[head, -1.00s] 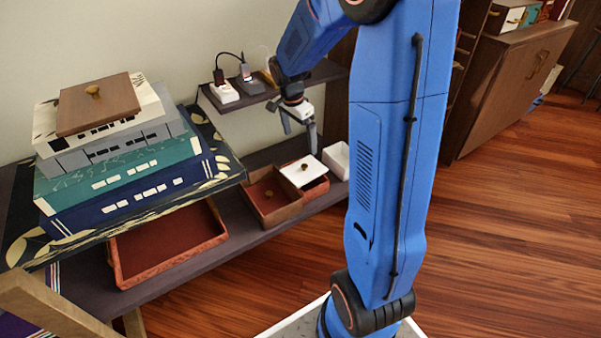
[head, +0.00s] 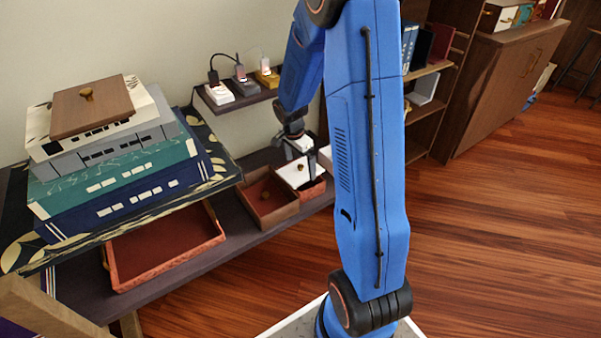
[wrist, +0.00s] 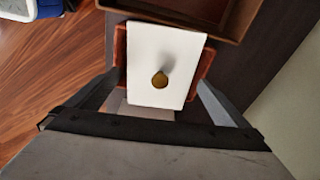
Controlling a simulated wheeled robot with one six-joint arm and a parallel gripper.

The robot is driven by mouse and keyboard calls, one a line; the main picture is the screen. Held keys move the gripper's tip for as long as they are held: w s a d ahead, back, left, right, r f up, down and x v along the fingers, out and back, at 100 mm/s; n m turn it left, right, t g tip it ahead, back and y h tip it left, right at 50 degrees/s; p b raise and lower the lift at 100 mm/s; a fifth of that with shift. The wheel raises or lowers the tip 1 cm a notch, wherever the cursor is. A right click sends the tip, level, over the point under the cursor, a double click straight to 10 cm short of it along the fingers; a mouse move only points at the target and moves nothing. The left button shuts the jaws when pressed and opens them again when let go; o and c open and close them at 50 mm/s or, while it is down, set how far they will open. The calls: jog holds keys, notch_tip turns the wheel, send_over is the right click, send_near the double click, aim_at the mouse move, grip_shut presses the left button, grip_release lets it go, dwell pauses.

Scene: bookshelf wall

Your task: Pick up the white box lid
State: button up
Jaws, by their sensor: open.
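The white box lid (wrist: 165,52) is a flat white rectangle with a round brass knob (wrist: 159,80). It lies slightly askew on a small reddish-brown box (wrist: 121,45), whose edges show on both sides. In the head view the lid (head: 291,178) is on the lower shelf, partly hidden by my gripper. My gripper (head: 297,160) is open and empty above the lid. In the wrist view its fingers (wrist: 157,91) spread to either side of the lid's near part, with the knob between them.
An open brown box (head: 270,196) stands beside the lidded box on the left. A white open box is close on the right, mostly behind my arm. An upper shelf (head: 238,100) with small devices is above. Stacked boxes (head: 125,187) stand at left.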

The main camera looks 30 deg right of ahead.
notch_tip(320, 180, down, 2)
jog(key=shift+d, duration=0.15)
jog(key=c, duration=1)
jog(key=shift+r, duration=0.15)
